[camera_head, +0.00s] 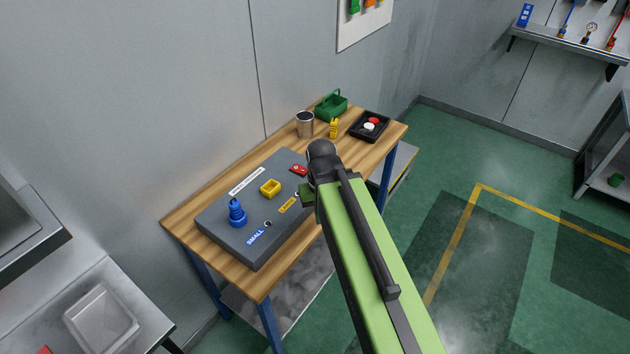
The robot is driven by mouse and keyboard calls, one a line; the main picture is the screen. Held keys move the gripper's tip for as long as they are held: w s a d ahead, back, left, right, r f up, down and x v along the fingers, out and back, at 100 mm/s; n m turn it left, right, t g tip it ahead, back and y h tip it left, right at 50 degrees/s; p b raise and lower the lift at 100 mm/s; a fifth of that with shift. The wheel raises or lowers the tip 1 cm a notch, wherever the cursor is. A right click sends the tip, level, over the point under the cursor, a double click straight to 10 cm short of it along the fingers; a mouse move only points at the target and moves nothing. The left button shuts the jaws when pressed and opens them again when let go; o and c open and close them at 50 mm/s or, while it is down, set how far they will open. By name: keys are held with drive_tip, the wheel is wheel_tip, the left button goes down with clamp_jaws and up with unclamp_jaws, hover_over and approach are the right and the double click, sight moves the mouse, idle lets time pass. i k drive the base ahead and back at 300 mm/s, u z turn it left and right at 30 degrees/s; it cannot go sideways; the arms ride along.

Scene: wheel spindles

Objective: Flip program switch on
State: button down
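A grey panel box (250,244) lies on the wooden table. A small red part with a pale mark (299,170), which looks like a switch, sits near its far edge, just left of my arm's black joint. Its on or off position is too small to read. The panel also bears a blue stepped spindle (237,213), a yellow square piece (270,188), a yellow label (288,205) and a blue "SMALL" label (256,237). My green arm reaches over the panel's right side and hides part of it. My gripper's fingers do not show; the arm covers that area.
Behind the panel on the wooden table (191,224) stand a metal cup (305,125), a green basket (331,106), a yellow item (334,128) and a black tray (384,132) with red and white pieces. A grey wall runs behind. Green floor (480,240) is open at right.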

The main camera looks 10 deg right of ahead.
sight(298, 168)
drive_tip(key=u, duration=0.05)
drive_tip(key=k, duration=1.6)
drive_tip(key=u, duration=0.4)
drive_tip(key=i, duration=1.2)
drive_tip(key=u, duration=0.45)
drive_tip(key=i, duration=0.9)
drive_tip(key=z, duration=0.05)
